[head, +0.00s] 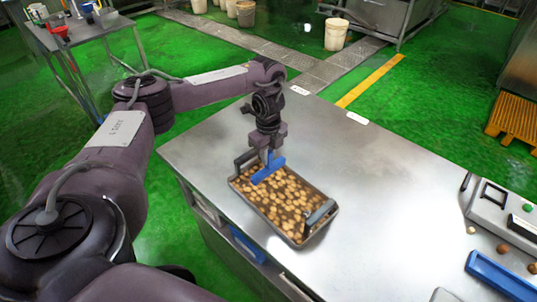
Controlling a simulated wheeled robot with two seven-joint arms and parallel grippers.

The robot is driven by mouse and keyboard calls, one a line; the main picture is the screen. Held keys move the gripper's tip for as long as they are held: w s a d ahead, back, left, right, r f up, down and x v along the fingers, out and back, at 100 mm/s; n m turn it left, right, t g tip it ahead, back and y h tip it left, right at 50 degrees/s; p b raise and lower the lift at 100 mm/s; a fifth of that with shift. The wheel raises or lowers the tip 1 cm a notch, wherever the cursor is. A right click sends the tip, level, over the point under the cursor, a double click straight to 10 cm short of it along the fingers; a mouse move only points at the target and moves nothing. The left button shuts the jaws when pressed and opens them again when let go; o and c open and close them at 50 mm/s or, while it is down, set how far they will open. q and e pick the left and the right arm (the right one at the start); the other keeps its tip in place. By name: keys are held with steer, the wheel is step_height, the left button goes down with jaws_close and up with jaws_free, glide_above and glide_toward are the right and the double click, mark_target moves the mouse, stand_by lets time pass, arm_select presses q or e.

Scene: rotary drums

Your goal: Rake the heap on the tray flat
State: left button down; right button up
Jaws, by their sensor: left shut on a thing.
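The tray (318,233) is a dark, shallow rectangle with raised handles at both ends, lying near the left edge of the steel table. Several small round tan pieces (283,203) cover most of its floor; how high they are heaped is hard to tell. My left gripper (268,152) points down over the tray's far end and is shut on a blue rake (268,170). The rake's blue head is low over the pieces beside the far handle; whether it touches them I cannot tell. My right gripper is not in view.
The steel tabletop (400,200) is clear right of the tray. At the far right are a grey machine with buttons (503,212), a blue bar-shaped item (500,275) and a few loose round pieces (502,248). Buckets (336,34) stand on the green floor beyond.

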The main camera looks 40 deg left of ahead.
arm_select(q)
steer(key=shift+r+p, duration=2.7)
steer(key=shift+r, duration=0.55)
steer(key=s+d+n+b, duration=0.2)
steer(key=d+n+b, duration=0.65)
steer(key=d, duration=0.55)
steer(key=s+d+f+n+b, duration=0.2)
steer(key=s+d+n+b, duration=0.1)
steer(key=s+n, duration=0.2)
steer(key=s+d+f+n+b, duration=0.2)
steer(key=s+d+n, duration=0.1)
steer(key=s+n, duration=0.3)
steer(key=s, duration=0.2)
steer(key=shift+s+f+b, duration=0.25)
steer(key=shift+s+b, duration=0.1)
steer(key=shift+b, duration=0.05)
